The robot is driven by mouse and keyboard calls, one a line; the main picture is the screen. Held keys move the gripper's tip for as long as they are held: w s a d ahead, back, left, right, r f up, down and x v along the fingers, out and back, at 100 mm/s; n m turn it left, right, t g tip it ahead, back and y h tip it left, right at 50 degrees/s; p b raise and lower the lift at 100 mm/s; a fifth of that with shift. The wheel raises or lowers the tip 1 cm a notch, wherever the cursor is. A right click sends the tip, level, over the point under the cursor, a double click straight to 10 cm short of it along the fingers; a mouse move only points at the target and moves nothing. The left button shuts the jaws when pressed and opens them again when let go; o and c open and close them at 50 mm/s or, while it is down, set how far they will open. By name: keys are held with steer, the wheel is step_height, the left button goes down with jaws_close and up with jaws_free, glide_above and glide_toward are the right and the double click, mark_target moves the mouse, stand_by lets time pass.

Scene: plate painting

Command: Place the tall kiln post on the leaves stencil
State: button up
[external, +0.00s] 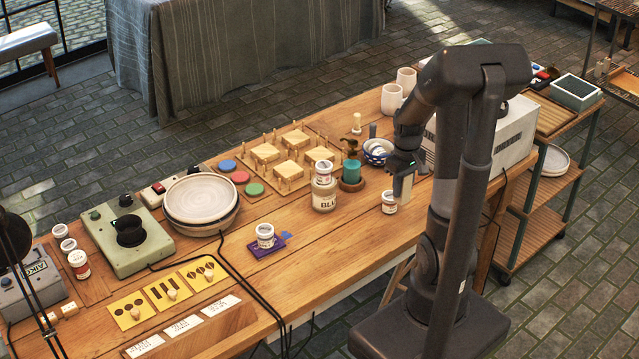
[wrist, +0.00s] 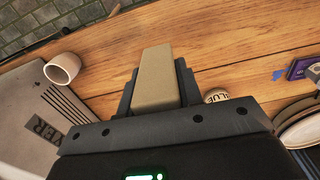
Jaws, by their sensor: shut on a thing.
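My gripper (external: 404,172) is shut on a pale beige kiln post (external: 402,188), held above the right part of the workbench. In the wrist view the post (wrist: 157,78) stands out between the two dark fingers. The leaves stencil (external: 192,275) is a yellow card with dark leaf shapes, lying at the front left of the bench, far to the left of my gripper.
A small white jar (external: 389,204) stands close by my gripper. Stacked plates (external: 201,200) stand behind the stencils. A black cable crosses the bench.

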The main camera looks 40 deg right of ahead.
steer(key=shift+s+d+r, duration=0.15)
steer(key=shift+d, duration=0.05)
steer(key=w+a, duration=0.9)
steer(key=w, duration=0.2)
glide_above(202, 269)
steer(key=s, duration=0.2)
step_height(202, 269, down, 6)
steer(key=shift+w+a+f, duration=0.2)
steer(key=shift+a+f, duration=0.15)
steer(key=shift+f, duration=1.9)
steer(key=shift+f, duration=0.1)
